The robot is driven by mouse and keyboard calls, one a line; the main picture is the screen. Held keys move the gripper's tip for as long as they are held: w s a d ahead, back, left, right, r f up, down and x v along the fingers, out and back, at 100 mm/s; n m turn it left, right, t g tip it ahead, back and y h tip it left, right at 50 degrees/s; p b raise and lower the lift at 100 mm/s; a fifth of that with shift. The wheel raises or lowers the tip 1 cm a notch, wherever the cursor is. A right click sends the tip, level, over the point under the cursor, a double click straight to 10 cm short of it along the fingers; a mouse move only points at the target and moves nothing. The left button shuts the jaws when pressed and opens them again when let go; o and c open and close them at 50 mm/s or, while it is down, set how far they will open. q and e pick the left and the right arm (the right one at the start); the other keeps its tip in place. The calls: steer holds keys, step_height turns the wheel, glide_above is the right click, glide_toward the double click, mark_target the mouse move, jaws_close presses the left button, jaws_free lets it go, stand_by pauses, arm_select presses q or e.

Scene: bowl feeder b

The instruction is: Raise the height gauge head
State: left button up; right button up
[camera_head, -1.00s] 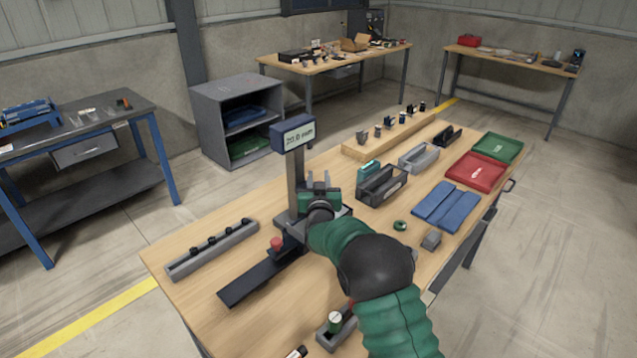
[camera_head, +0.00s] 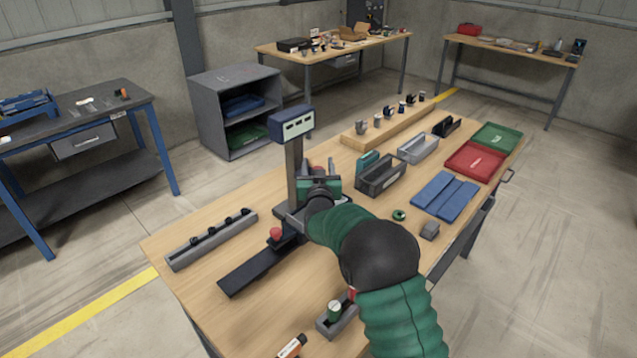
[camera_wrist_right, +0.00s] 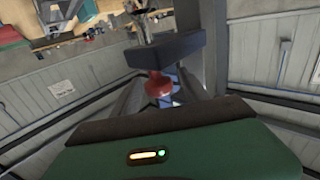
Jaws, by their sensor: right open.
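The height gauge (camera_head: 294,158) stands on the wooden table as a grey column on a dark base. Its blue display (camera_head: 291,123) at the top shows dashes. My right gripper (camera_head: 320,167) is open in front of the column, its fingertips pointing up and away. In the right wrist view, a dark block (camera_wrist_right: 165,48) with a red knob (camera_wrist_right: 158,86) sits ahead of my green gripper body, near the grey finger shapes. I cannot tell whether the fingers touch it. My left gripper is out of view.
A dark bar with a red knob (camera_head: 277,233) lies left of my arm, and a grey rail (camera_head: 213,241) beyond it. A small holder with a green-topped part (camera_head: 334,310) is close to my forearm. Bins and trays, including a red tray (camera_head: 476,162), fill the right side.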

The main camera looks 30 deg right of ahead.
steer(key=b+v, duration=0.1)
steer(key=v, duration=1.4)
steer(key=shift+b, duration=0.3)
